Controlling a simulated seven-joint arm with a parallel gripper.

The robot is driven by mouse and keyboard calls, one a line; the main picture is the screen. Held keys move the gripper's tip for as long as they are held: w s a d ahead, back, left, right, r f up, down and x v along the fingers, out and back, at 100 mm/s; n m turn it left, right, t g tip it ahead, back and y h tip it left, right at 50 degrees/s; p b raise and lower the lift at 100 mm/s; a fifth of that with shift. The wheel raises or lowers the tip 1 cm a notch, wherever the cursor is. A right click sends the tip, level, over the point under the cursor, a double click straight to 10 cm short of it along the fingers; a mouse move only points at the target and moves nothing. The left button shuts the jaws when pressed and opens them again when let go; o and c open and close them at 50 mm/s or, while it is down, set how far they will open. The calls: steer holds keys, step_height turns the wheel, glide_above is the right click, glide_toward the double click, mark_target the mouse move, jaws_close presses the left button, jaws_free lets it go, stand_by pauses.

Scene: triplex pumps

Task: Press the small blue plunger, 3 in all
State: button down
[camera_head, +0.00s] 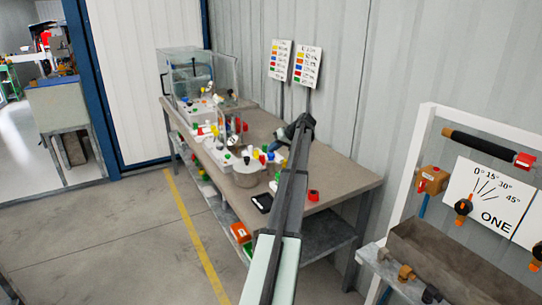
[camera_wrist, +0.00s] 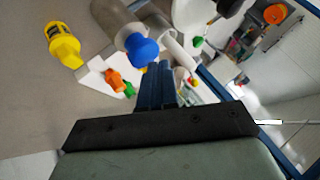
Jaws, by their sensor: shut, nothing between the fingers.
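In the wrist view a blue cap (camera_wrist: 141,51) sits at the end of a grey metal cylinder (camera_wrist: 117,20). My gripper (camera_wrist: 163,68) is shut and empty, its dark fingers together just beside and below the cap in the picture; I cannot tell whether they touch it. In the head view my gripper (camera_head: 297,130) is above the bench's back part, mostly covered by my own arm. Small blue parts (camera_head: 271,156) show among the pumps left of my arm. I cannot tell which one is the small blue plunger.
In the wrist view an orange part (camera_wrist: 116,80), a green part (camera_wrist: 129,90) and a yellow part (camera_wrist: 64,45) are close by. On the bench (camera_head: 345,180) stand a grey pot (camera_head: 247,174), a black device (camera_head: 262,202), a red part (camera_head: 313,195) and a clear case (camera_head: 200,75).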

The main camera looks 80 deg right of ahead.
mark_target(273, 154)
steer(key=shift+f, duration=0.95)
stand_by(1.1)
steer(key=shift+r, duration=0.1)
stand_by(0.4)
steer(key=shift+r, duration=1.3)
steer(key=shift+r, duration=2.5)
steer(key=shift+w, duration=0.1)
